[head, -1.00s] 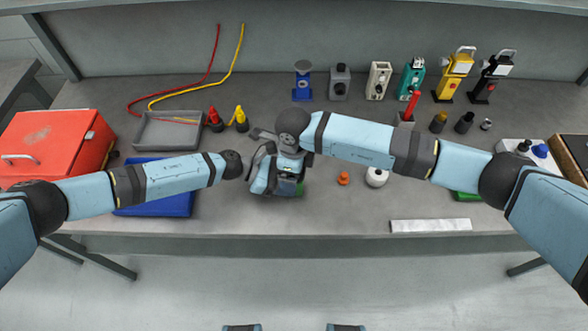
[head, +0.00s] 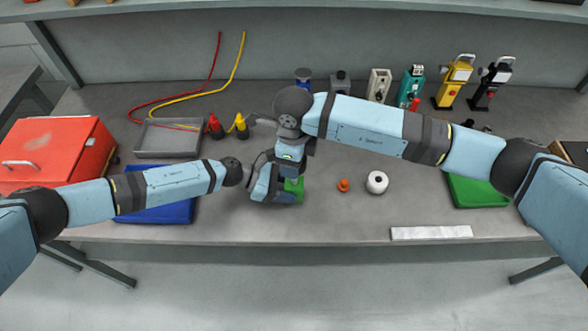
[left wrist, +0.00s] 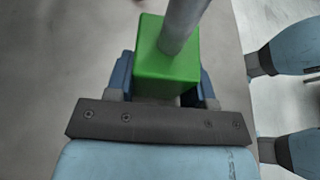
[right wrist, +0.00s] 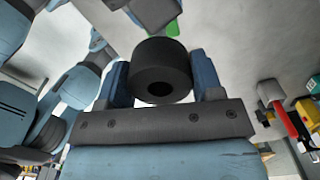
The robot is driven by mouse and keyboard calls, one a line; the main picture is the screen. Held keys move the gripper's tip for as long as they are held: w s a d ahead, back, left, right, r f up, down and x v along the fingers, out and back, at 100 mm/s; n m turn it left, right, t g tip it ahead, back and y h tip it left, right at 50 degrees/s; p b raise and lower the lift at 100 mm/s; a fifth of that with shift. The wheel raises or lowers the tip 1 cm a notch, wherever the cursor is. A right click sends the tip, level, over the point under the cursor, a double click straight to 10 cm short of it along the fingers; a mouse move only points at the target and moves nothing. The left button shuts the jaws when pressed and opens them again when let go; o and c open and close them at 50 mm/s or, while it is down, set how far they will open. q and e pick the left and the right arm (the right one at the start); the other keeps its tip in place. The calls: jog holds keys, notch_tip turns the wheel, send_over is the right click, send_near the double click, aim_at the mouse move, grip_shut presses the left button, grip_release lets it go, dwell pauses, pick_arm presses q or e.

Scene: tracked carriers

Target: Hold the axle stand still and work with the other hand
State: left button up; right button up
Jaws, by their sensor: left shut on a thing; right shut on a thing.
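The axle stand is a green block (left wrist: 165,72) with a grey rod (left wrist: 185,22) standing up from it; the block also shows in the head view (head: 293,187). My left gripper (left wrist: 165,85) is shut on the block, one finger on each side, with the stand on the bench. My right gripper (right wrist: 158,82) is shut on a black cylinder (right wrist: 160,60) with a round hole in its end. In the head view it is above and close to the stand, and my arm hides the cylinder. I cannot tell how the hole lines up with the rod.
A green tray (head: 482,207), white strip (head: 431,232), blue tray (head: 150,215), grey tray (head: 168,153) and red box (head: 50,150) lie around. Bare bench lies between roller and green tray.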

jog(key=shift+r, duration=1.5)
pick_arm(q)
jog(key=o, duration=1.2)
jog(key=v, duration=1.2)
